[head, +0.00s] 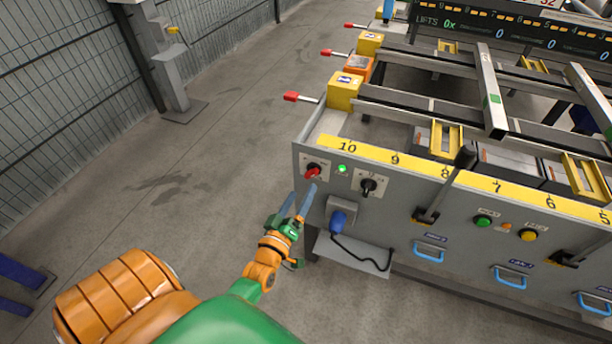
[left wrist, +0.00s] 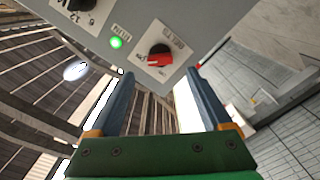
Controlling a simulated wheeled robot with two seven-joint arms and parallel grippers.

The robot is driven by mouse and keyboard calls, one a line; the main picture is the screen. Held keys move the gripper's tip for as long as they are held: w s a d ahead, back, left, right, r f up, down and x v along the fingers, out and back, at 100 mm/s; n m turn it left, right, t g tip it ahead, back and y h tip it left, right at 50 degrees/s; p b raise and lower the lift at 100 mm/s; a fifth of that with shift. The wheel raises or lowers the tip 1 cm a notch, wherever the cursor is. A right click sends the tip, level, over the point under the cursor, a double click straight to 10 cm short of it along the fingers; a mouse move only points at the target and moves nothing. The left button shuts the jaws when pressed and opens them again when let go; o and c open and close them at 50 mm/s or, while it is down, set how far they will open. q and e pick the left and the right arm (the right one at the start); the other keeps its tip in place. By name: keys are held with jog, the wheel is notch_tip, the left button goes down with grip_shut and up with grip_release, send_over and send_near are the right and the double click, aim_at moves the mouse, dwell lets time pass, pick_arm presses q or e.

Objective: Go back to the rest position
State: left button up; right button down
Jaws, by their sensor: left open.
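My left gripper (head: 297,203) is open and empty, its two blue-grey fingers apart. It hangs just in front of the left end of the table's grey front panel (head: 395,205), below a red rotary switch (head: 313,172). In the left wrist view the open fingers of the left gripper (left wrist: 152,98) point toward the red switch (left wrist: 159,57), with a gap between. A lit green lamp (head: 342,169) is beside the switch and also shows in the left wrist view (left wrist: 116,43). My right gripper is in neither view.
The panel carries a black knob (head: 369,186), a blue plug (head: 338,219) with a black cable, levers and blue drawer handles (head: 429,252). Red-tipped levers (head: 300,98) stick out at the table's left end. Open concrete floor (head: 215,130) lies left, up to a mesh fence (head: 60,90).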

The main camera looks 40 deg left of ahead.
pick_arm(q)
jog(key=shift+s, duration=0.25)
